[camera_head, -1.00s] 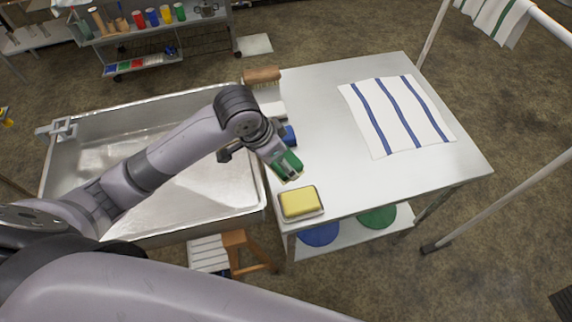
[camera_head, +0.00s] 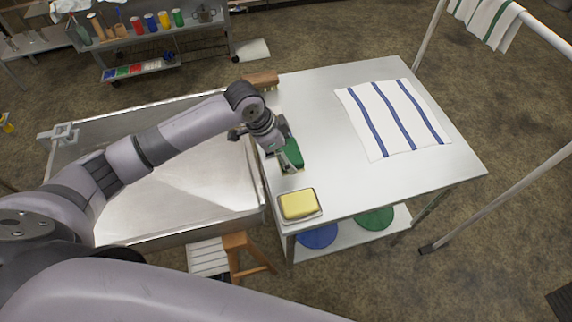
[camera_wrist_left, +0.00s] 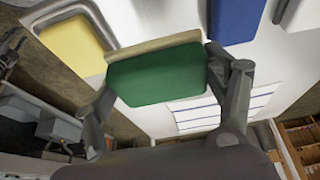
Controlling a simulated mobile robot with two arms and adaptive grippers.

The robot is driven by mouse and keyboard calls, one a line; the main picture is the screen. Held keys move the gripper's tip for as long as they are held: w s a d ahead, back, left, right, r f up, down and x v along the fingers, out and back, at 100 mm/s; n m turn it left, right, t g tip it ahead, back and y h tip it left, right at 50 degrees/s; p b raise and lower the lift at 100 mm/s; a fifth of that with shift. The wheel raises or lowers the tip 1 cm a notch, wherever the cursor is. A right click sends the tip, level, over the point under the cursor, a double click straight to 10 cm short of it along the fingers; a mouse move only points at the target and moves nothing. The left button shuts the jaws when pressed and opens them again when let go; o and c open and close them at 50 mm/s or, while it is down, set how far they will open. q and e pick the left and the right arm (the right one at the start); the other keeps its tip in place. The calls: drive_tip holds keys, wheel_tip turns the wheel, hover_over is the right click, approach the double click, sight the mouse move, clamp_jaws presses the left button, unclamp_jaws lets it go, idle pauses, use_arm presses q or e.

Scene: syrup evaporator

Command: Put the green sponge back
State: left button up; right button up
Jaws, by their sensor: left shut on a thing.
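The green sponge (camera_head: 292,153) is held by my left gripper (camera_head: 282,150) over the left edge of the metal table (camera_head: 335,185). In the left wrist view the green sponge (camera_wrist_left: 157,76) sits between the two dark fingers of the gripper (camera_wrist_left: 168,98), with a tan layer along its far edge. A yellow sponge (camera_head: 298,204) lies in a pale dish near the table's front left corner, just below the green sponge. A blue sponge (camera_wrist_left: 236,18) shows in the left wrist view; my arm mostly hides it in the head view. My right gripper is out of view.
A metal sink (camera_head: 165,195) adjoins the table's left side. A brush (camera_head: 262,80) lies at the table's back left corner. A blue-striped cloth (camera_head: 393,118) covers part of the table's right half. The table's middle is clear.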

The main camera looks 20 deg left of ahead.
use_arm(q)
wheel_tip(320, 180, down, 3)
drive_tip(key=shift+f, duration=0.1)
wheel_tip(320, 180, down, 4)
drive_tip(key=shift+r+p, duration=0.25)
drive_tip(key=shift+p, duration=0.05)
drive_tip(key=shift+f, duration=0.3)
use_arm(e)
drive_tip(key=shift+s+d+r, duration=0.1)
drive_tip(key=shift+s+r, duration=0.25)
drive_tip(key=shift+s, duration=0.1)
use_arm(q)
drive_tip(key=shift+f, duration=0.1)
drive_tip(key=o, duration=1)
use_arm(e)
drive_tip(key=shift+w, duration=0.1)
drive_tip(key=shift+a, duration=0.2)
use_arm(q)
drive_tip(key=b+v, duration=0.1)
drive_tip(key=v, duration=1.1)
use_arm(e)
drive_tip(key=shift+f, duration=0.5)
